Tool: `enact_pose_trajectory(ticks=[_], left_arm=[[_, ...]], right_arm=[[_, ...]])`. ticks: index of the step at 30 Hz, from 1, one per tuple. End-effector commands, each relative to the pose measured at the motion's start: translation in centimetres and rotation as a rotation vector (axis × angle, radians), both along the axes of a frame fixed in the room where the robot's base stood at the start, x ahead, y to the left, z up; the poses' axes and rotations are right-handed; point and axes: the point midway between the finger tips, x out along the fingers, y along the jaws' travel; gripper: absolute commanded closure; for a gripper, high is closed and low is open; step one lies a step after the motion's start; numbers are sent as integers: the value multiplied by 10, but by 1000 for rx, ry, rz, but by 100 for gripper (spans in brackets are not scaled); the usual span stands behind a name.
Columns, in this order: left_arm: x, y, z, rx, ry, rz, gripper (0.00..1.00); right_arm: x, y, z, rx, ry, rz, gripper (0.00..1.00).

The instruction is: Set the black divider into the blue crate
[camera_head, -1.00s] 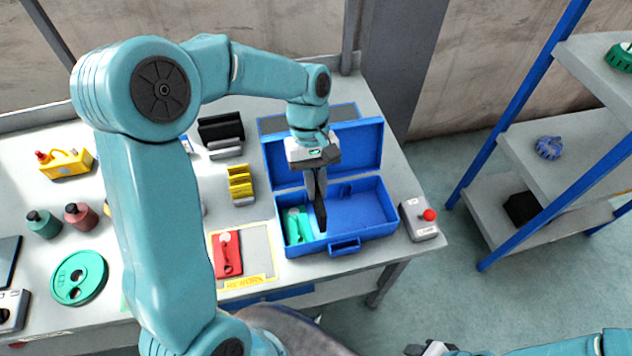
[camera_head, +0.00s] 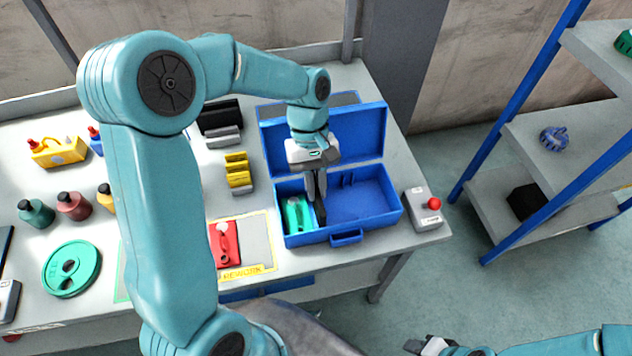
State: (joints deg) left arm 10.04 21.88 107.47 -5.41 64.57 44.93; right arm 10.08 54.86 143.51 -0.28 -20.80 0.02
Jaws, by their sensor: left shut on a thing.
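The blue crate (camera_head: 360,232) stands with its lid open at the right part of the table. A green part (camera_head: 296,212) lies in its left end; the right side of the crate is empty. My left gripper (camera_head: 316,188) points down into the crate and is shut on the black divider (camera_head: 319,210). The divider is upright just right of the green part, partly hidden by the fingers. I cannot tell whether it touches the crate floor. My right gripper (camera_head: 430,346) shows only in part at the bottom edge, away from the table.
A grey box with a red button (camera_head: 425,212) stands right of the crate. A red part (camera_head: 225,245) lies on the rework area to its left. Yellow (camera_head: 238,172) and black (camera_head: 220,122) holders stand behind. A blue-framed shelf (camera_head: 540,140) is at the right.

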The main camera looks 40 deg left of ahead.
Motion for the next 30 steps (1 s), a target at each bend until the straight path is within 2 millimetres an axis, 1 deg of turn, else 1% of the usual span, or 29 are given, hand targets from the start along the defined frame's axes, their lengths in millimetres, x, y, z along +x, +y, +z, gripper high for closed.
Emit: enact_pose_trajectory(ticks=[1,4,14,24,30], left_arm=[[0,0,-6,0,1,0,100],[-1,0,-11,0,1,0,100],[0,0,-12,0,0,0,100],[-1,0,-19,0,0,0,100],[-1,0,-19,0,0,0,100]], right_arm=[[0,0,-5,0,0,0,57],[0,0,-9,0,0,0,57],[0,0,-8,0,0,0,57],[0,0,-12,0,0,0,57],[0,0,-12,0,0,0,57]])
